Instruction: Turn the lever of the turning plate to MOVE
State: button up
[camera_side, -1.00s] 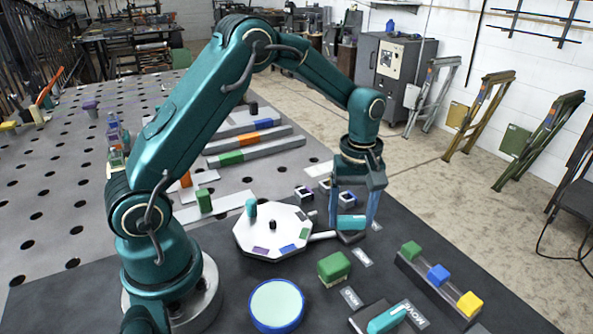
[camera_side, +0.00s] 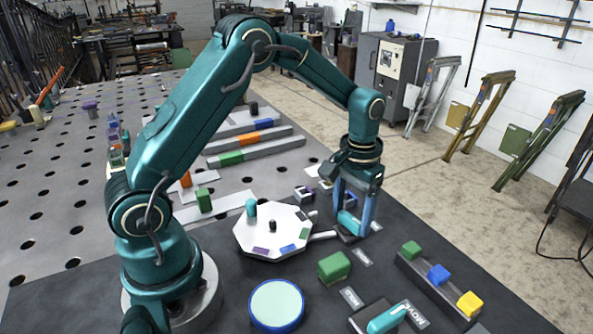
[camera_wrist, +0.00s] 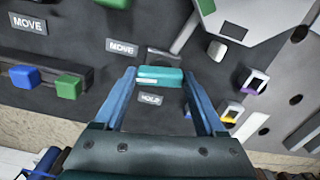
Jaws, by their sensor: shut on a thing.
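My gripper (camera_side: 352,224) is shut on the teal lever handle (camera_side: 347,220) beside the turning plate. In the wrist view my gripper (camera_wrist: 159,77) has one finger at each end of the teal handle (camera_wrist: 160,74). A HOLD label (camera_wrist: 150,98) lies just below the handle there, and a MOVE label (camera_wrist: 122,47) lies to its upper left. The white turning plate (camera_side: 262,242) is eight-sided, with coloured marks and a teal peg on top. Part of it shows in the wrist view (camera_wrist: 275,20). The fingers partly hide the lever in the side view.
A second teal lever (camera_side: 386,319) with its own HOLD and MOVE labels stands at the front. A green block (camera_side: 334,267) and a round blue-rimmed pad (camera_side: 276,305) lie nearby. A rail (camera_side: 432,285) with green, blue and yellow blocks is at the right.

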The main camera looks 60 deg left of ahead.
jog(key=shift+m, duration=1)
jog(key=o, duration=1.3)
jog(key=shift+r, duration=2.6)
